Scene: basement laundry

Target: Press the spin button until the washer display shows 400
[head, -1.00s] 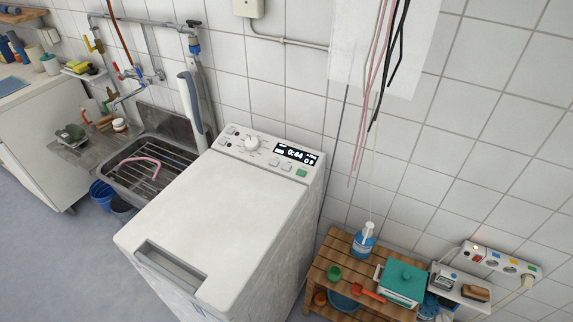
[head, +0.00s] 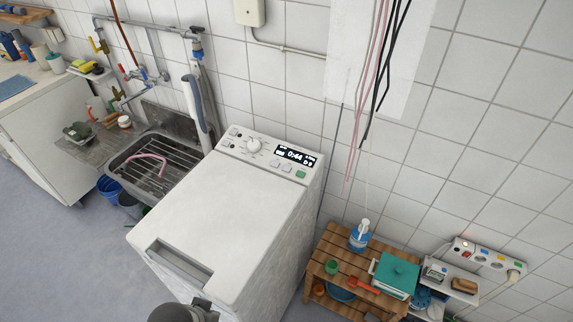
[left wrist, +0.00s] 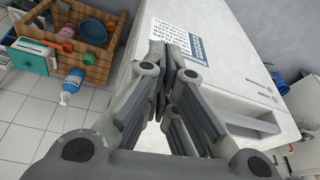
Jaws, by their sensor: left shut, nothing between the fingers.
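The white washer (head: 215,210) stands in the middle of the head view, with its control panel at the back of the top. The panel has a round knob (head: 254,146), a lit black display (head: 296,156), several small buttons and a green button (head: 300,174). The display reads 0:44 in large digits; its smaller text is too small to read. I cannot tell which button is the spin button. My right gripper is not in view.
A metal sink (head: 150,172) with a rack is left of the washer. A wooden shelf (head: 335,262) with a blue soap bottle (head: 360,237) and a teal box (head: 397,275) stands at the right. Cables (head: 378,70) hang on the tiled wall. Floor at left is open.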

